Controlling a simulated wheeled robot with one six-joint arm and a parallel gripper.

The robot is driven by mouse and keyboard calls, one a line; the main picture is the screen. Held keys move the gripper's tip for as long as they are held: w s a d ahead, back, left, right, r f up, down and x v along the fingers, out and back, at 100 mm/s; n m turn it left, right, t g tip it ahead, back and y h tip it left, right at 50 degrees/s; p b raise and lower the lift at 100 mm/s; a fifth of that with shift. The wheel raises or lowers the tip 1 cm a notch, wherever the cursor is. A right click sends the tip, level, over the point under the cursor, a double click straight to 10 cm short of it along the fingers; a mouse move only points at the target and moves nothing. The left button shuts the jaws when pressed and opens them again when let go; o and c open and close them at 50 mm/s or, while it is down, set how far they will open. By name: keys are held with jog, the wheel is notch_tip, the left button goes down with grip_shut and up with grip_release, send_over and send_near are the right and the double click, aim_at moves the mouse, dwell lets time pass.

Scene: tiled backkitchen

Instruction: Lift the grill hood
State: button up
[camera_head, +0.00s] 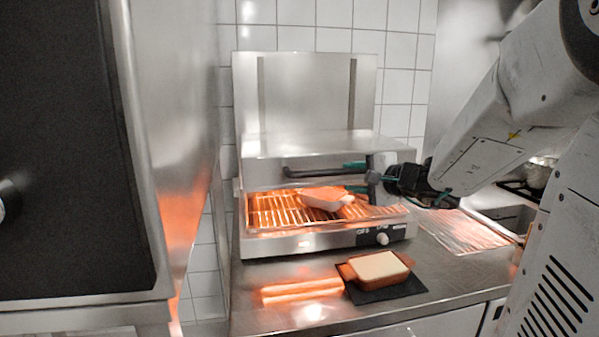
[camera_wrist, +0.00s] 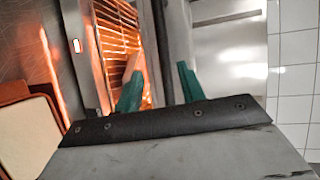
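The grill's steel hood (camera_head: 330,145) sits above the glowing rack (camera_head: 275,210), with an open gap between them. Its dark bar handle (camera_head: 308,172) runs along the hood's front; it also shows in the wrist view (camera_wrist: 161,45). My gripper (camera_head: 356,178) is at the handle's right part, reaching in from the right. Its green fingers are apart, one above and one below the bar. In the wrist view the bar passes between the fingers of my gripper (camera_wrist: 160,88), with space visible on both sides. Whether either finger touches it is unclear.
A second dish (camera_head: 380,268) stands on a black mat (camera_head: 400,290) on the steel counter (camera_head: 450,277) in front. A large dark-fronted appliance (camera_head: 70,150) fills the left. A tiled wall stands behind.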

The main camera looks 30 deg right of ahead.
aim_at(345, 172)
jog(key=shift+m+t+h, duration=0.3)
jog(key=shift+m+h, duration=0.3)
jog(key=w, duration=0.2)
jog(key=w+d+f, duration=0.1)
jog(key=w, duration=0.2)
jog(key=w+d, duration=0.1)
jog(key=w, duration=0.2)
jog(key=shift+d+f, duration=0.1)
jog(key=shift+f, duration=0.1)
grip_shut()
